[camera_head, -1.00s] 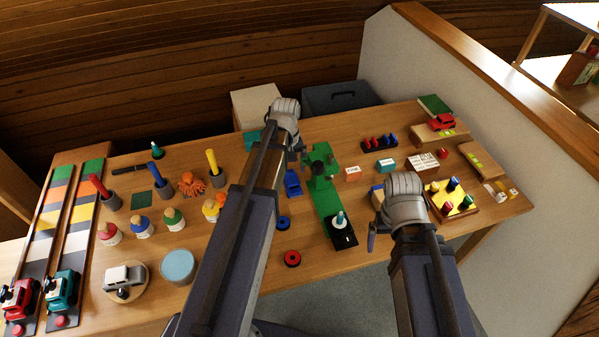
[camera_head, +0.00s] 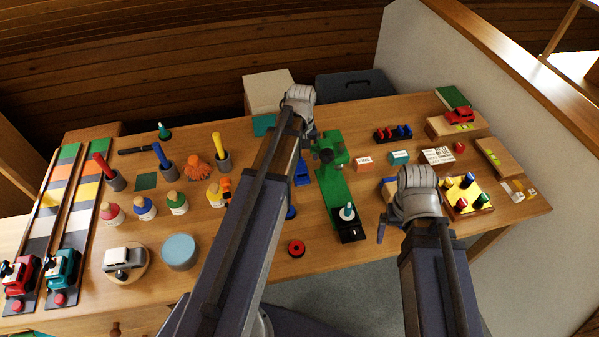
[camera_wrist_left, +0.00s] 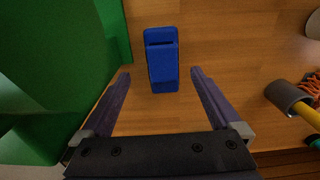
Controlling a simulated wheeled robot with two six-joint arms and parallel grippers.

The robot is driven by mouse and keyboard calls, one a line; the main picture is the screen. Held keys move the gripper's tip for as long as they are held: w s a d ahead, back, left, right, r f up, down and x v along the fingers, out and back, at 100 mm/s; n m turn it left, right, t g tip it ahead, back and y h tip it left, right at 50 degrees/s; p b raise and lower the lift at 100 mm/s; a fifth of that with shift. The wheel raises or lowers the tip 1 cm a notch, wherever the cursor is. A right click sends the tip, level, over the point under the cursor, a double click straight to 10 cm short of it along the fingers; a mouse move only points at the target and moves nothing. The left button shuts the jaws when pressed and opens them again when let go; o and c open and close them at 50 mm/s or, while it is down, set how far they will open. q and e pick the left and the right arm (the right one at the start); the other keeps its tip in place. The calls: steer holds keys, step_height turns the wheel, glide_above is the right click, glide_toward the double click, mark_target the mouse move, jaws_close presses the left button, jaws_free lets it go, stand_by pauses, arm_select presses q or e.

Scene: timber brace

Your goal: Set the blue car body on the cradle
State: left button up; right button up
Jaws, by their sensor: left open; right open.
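The blue car body (camera_head: 302,173) lies on the table just left of the green machine, partly hidden by my left arm. In the left wrist view the blue car body (camera_wrist_left: 161,62) lies ahead of and between the open fingers of my left gripper (camera_wrist_left: 160,78), with no visible contact. In the head view my left gripper (camera_head: 303,118) is over the table behind the blue car body, its fingertips hidden. My right gripper (camera_head: 400,215) is open near the front right edge. A wooden piece with blue on it (camera_head: 389,188) is partly hidden behind it; I cannot tell whether this is the cradle.
The green machine (camera_head: 332,180) stands close to the right of the blue car body. A red ring (camera_head: 296,248) lies near the front. A peg board (camera_head: 466,194) is beside my right gripper. A grey cup (camera_head: 224,160) with a yellow stick stands to the left.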

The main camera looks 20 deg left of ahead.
mark_target(299, 165)
arm_select(q)
steer(key=shift+a+f+b, duration=0.15)
steer(key=shift+f+b, duration=1.15)
steer(key=shift+a+f+b, duration=0.1)
steer(key=shift+f+b, duration=1.15)
steer(key=shift+f, duration=0.05)
arm_select(e)
steer(key=shift+f, duration=2.65)
steer(key=shift+r, duration=0.1)
arm_select(q)
steer(key=shift+s+r, duration=0.1)
steer(key=c, duration=1.5)
steer(key=shift+r, duration=0.1)
arm_select(e)
steer(key=shift+r, duration=0.1)
arm_select(q)
step_height(299, 165, up, 10)
steer(key=p, duration=1)
arm_select(e)
step_height(299, 165, up, 10)
steer(key=shift+c, duration=0.2)
